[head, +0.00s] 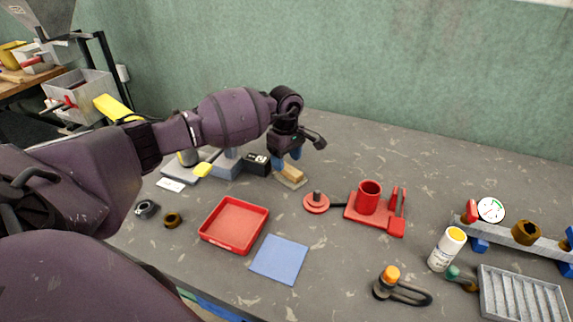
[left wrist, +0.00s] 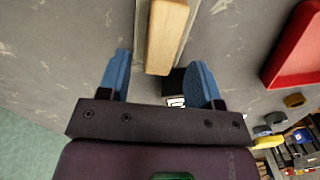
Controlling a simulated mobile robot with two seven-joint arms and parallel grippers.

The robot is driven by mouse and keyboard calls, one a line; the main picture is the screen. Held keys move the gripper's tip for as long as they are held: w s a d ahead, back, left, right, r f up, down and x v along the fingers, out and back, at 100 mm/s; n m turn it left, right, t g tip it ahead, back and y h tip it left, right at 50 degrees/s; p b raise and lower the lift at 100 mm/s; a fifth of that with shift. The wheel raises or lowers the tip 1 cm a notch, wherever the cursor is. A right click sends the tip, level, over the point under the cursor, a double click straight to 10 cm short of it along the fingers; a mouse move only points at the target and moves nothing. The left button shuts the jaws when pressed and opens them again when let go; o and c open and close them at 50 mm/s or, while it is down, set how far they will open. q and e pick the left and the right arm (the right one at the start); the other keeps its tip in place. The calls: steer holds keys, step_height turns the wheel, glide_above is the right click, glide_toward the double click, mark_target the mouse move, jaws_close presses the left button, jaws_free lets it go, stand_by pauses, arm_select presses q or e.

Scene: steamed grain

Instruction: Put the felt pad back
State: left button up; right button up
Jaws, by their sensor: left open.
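A light wooden block (head: 292,172) lies on a thin grey plate (head: 297,184) on the table, near the middle of the head view. I cannot tell whether this is the felt pad. A flat blue square (head: 280,258) lies on the table in front. My left gripper (head: 288,156) is open, its blue fingers pointing down just over the block. In the left wrist view the block (left wrist: 166,35) shows between and beyond the open fingers (left wrist: 161,72), nearer the right finger. Contact is not visible. My right gripper is not in view.
A red tray (head: 235,224) stands left of the blue square. A black box (head: 257,163) stands close left of the block. A red stand with a cup (head: 369,197) and a red disc (head: 316,203) are to the right. A white bottle (head: 446,249) stands farther right.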

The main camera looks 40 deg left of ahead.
mark_target(286, 166)
arm_select(q)
step_height(286, 166, up, 10)
steer(key=shift+a+f, duration=0.15)
steer(key=shift+f, duration=0.05)
steer(key=shift+w, duration=0.1)
steer(key=shift+r, duration=0.1)
stand_by(0.4)
